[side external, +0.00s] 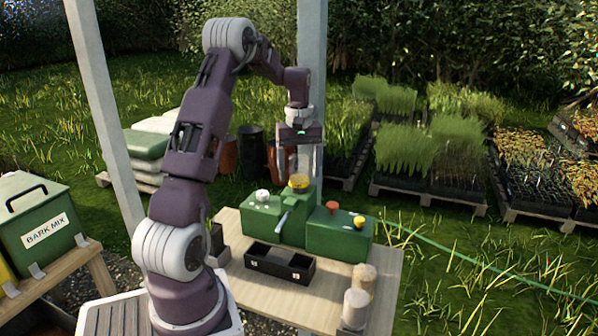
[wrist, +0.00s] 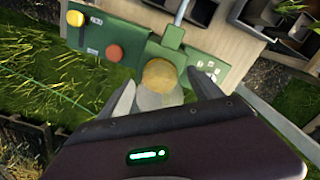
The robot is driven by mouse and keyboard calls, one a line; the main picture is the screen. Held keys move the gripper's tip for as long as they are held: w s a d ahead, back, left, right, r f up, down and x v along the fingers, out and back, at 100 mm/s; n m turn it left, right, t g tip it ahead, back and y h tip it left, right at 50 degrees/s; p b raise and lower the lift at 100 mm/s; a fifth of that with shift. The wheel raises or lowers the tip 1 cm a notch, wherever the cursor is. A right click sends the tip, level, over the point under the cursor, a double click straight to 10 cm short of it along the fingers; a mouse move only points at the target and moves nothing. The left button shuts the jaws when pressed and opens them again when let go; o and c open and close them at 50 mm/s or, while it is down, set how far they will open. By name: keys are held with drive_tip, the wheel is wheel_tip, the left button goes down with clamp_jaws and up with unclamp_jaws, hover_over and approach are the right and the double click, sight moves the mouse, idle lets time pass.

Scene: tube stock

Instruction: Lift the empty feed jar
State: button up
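A black two-compartment tray (side external: 264,265) and two pale cylinders (side external: 363,278) (side external: 354,308) stand on the bench (side external: 320,310).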

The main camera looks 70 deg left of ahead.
drive_tip(key=c, duration=1.4)
drive_tip(key=shift+c, duration=0.4)
